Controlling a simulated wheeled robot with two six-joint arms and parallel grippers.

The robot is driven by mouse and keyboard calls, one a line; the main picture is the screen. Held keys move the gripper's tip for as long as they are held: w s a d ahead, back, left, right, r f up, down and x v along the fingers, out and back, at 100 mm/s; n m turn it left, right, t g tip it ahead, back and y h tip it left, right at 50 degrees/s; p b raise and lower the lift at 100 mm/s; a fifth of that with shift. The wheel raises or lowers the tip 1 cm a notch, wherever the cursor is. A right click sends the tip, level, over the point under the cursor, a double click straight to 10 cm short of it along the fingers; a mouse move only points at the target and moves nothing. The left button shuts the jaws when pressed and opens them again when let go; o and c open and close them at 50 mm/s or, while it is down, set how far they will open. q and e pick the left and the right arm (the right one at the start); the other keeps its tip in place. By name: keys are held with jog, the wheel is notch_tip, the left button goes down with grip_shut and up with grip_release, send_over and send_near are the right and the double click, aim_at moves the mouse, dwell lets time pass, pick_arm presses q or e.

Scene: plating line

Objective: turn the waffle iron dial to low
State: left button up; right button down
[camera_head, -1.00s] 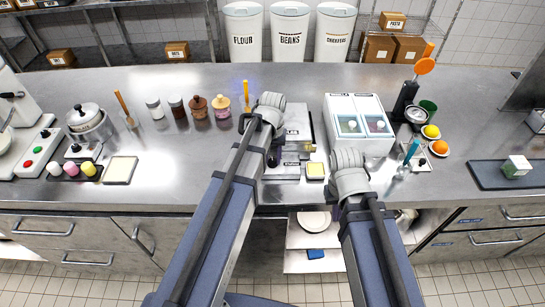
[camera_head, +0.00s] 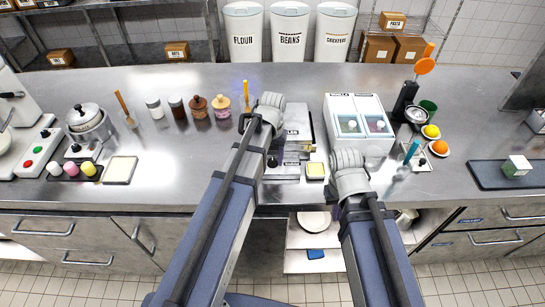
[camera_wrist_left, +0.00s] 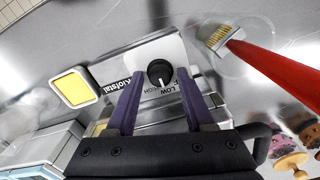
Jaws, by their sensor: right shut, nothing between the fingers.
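The waffle iron (camera_head: 297,122) stands on the steel counter, partly hidden by my left arm. In the left wrist view its pale front panel (camera_wrist_left: 120,62) carries a round black dial (camera_wrist_left: 159,71) with a white pointer. The pointer faces the bottom of that view, towards the upside-down LOW and HIGH lettering; I cannot tell its exact setting. My left gripper (camera_wrist_left: 160,82) is open, its purple fingers apart on either side of the dial. In the head view it shows beside the iron's front (camera_head: 283,160). My right gripper (camera_head: 338,211) is shut and empty near the counter's front edge, mostly hidden by its wrist.
A yellow-topped square dish (camera_head: 315,170) sits right of the iron's front. A white two-lidded box (camera_head: 358,112) stands to the right. A brush with a red handle (camera_wrist_left: 275,68) lies near the left gripper. Jars (camera_head: 198,107) stand to the left.

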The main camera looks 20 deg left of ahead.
aim_at(273, 162)
pick_arm(q)
jog(key=shift+o, duration=0.8)
jog(key=shift+r, duration=0.1)
notch_tip(273, 162, up, 8)
jog(key=p, duration=0.8)
jog(key=shift+f, duration=0.2)
jog(key=shift+s+d+f, duration=0.15)
jog(key=shift+s+d, duration=0.1)
jog(key=s+d+f+m+b, duration=0.2)
jog(key=s+d, duration=0.3)
jog(key=s, duration=0.2)
jog(key=s+d+f+m+y+b, duration=0.1)
jog(key=s+d+f+m+b, duration=0.1)
jog(key=s+d, duration=0.3)
jog(key=s, duration=0.2)
jog(key=shift+s+d+b, duration=0.35)
jog(key=shift+s+b, duration=0.05)
